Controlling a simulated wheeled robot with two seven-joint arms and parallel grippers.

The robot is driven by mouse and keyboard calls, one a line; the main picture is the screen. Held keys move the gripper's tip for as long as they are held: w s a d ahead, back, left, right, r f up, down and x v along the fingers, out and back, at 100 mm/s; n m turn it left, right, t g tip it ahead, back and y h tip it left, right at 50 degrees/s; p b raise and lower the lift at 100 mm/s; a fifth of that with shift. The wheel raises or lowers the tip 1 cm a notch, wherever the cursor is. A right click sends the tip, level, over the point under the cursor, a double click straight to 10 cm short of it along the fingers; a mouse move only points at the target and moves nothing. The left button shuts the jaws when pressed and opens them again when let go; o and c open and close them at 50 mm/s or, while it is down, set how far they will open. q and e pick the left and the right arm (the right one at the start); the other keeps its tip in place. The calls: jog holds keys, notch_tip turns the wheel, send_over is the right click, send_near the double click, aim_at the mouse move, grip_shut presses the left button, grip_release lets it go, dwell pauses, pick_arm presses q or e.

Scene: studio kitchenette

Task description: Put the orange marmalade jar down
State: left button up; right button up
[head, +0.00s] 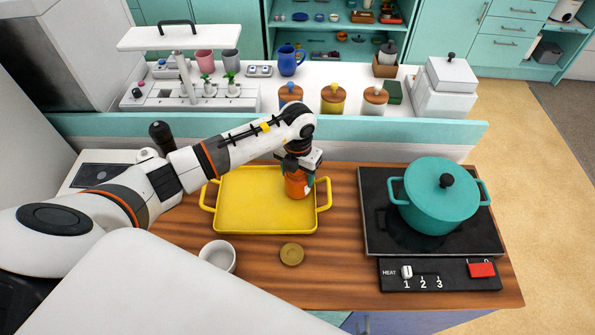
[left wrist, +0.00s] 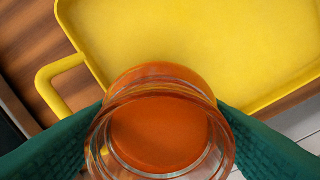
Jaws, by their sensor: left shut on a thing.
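The orange marmalade jar (head: 297,186) is glass with orange contents, and its open top faces the left wrist camera (left wrist: 160,130). My left gripper (head: 300,172) is shut on the jar, with a green finger on each side of it in the left wrist view. The jar is upright over the right part of the yellow tray (head: 240,222), whose bare floor also fills much of the left wrist view (left wrist: 200,45). I cannot tell whether the jar's base touches the tray. A round tan lid (head: 292,253) lies on the wooden counter in front of the tray. My right gripper is not in view.
A white bowl (head: 218,256) stands front left of the tray. A teal pot (head: 440,197) with a lid sits on the black hob (head: 376,226) to the right, above a heat control panel (head: 440,275). A raised white shelf with canisters (head: 333,98) runs behind.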

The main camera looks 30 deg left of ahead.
pick_arm(q)
jog(key=o, duration=1.4)
jog(key=shift+f, duration=0.1)
jog(key=shift+r, duration=0.35)
notch_tip(320, 180, up, 12)
jog(key=b, duration=0.2)
jog(key=shift+f, duration=0.15)
